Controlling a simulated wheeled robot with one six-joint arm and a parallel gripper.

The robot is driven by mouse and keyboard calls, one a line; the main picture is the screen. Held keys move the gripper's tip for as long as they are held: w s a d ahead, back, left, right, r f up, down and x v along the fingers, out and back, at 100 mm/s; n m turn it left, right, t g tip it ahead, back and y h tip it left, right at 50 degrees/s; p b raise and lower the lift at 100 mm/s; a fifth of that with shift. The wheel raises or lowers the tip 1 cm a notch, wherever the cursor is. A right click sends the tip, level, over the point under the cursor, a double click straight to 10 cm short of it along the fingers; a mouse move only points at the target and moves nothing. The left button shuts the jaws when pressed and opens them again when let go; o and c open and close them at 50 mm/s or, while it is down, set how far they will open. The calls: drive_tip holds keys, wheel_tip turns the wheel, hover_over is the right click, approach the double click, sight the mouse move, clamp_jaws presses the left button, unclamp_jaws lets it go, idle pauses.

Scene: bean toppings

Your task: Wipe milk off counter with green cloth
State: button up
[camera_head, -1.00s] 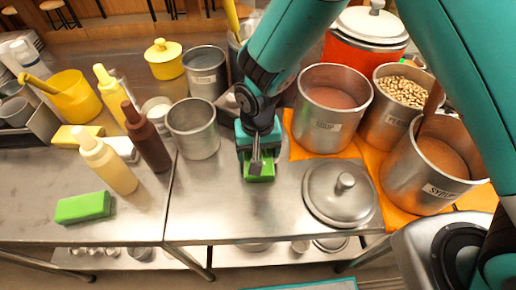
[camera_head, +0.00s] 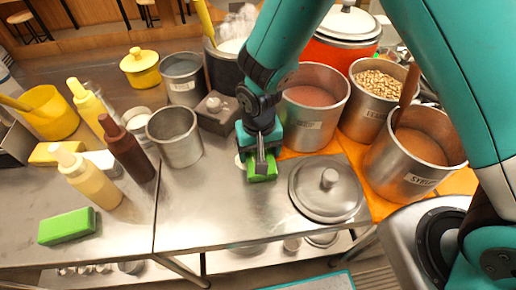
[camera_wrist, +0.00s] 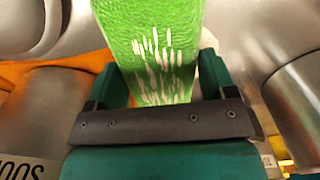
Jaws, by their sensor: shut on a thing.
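My gripper (camera_head: 262,166) is shut on the green cloth (camera_head: 262,177), a block-like green piece, low over the metal counter (camera_head: 220,205). In the wrist view the cloth (camera_wrist: 155,45) stands between the two fingers and has white streaks on its face. A small white patch (camera_head: 240,160), which looks like milk, shows on the counter just left of my gripper. The rest of the patch is hidden behind the gripper and cloth. I cannot tell whether the cloth touches the counter.
A metal lid (camera_head: 328,188) lies close right of my gripper. An empty metal pot (camera_head: 175,136) and dark box (camera_head: 218,113) stand to the left. Syrup pots (camera_head: 425,150) stand right on orange cloth. Another green block (camera_head: 67,226) lies far left. The counter's front is clear.

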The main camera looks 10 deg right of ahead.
sight(239, 162)
drive_tip(key=shift+a, duration=2.7)
drive_tip(key=shift+o, duration=0.2)
drive_tip(key=shift+d, duration=0.15)
drive_tip(key=shift+d, duration=2.55)
drive_tip(key=shift+f, duration=0.1)
drive_tip(key=shift+p, duration=0.3)
wheel_tip(239, 162, up, 8)
drive_tip(key=p, duration=0.6)
drive_tip(key=shift+a, duration=0.1)
